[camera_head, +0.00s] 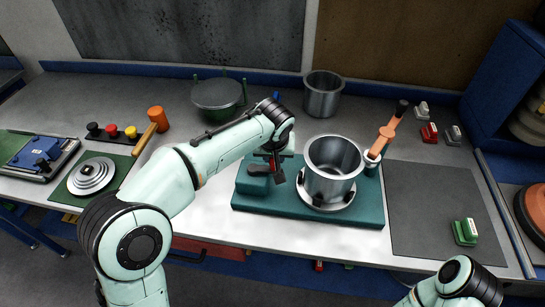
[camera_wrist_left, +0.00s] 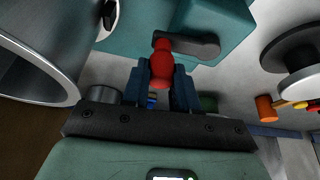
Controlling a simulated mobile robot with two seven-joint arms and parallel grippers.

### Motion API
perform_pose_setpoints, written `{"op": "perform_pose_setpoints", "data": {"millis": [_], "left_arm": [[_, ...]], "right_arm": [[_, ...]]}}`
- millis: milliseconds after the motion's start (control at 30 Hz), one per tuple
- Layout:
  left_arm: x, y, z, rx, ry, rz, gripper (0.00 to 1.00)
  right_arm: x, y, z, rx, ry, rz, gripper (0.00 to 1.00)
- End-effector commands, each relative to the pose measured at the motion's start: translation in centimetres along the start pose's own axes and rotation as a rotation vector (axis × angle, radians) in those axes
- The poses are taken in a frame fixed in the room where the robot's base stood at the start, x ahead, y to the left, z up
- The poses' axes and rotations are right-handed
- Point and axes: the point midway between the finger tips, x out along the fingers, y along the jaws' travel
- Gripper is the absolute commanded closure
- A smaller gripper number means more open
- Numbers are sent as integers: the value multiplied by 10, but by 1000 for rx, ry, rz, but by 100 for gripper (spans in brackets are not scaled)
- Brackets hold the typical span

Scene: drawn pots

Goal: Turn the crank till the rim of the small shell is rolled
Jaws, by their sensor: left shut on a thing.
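A grey metal shell (camera_head: 328,175) stands upright, open side up, on the round plate of a teal rimming machine (camera_head: 300,221). Its wall and bright rim also show at the left of the left wrist view (camera_wrist_left: 45,65). The machine's gearbox (camera_wrist_left: 225,22) carries a grey crank arm (camera_wrist_left: 192,47) with a red knob (camera_wrist_left: 160,68). My left gripper (camera_wrist_left: 160,85) is shut on this red knob, its blue fingers on either side.
Another metal shell (camera_head: 322,95) and a lidded green pot (camera_head: 218,94) stand behind. An orange mallet (camera_head: 157,117) lies left. A grey mat (camera_head: 435,207) on the right is mostly clear.

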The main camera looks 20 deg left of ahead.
Motion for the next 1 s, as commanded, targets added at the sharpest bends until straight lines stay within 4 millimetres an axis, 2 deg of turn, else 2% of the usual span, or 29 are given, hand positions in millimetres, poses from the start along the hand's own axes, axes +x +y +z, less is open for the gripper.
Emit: {"op": "perform_pose_setpoints", "data": {"millis": [500,1000], "left_arm": [[8,-4,-22,-383,-1,-159,100],[12,-8,-27,-508,-4,-208,100]], "right_arm": [[-19,-10,-9,-5,13,-5,47],[-25,-13,-12,-6,18,-6,47]]}}
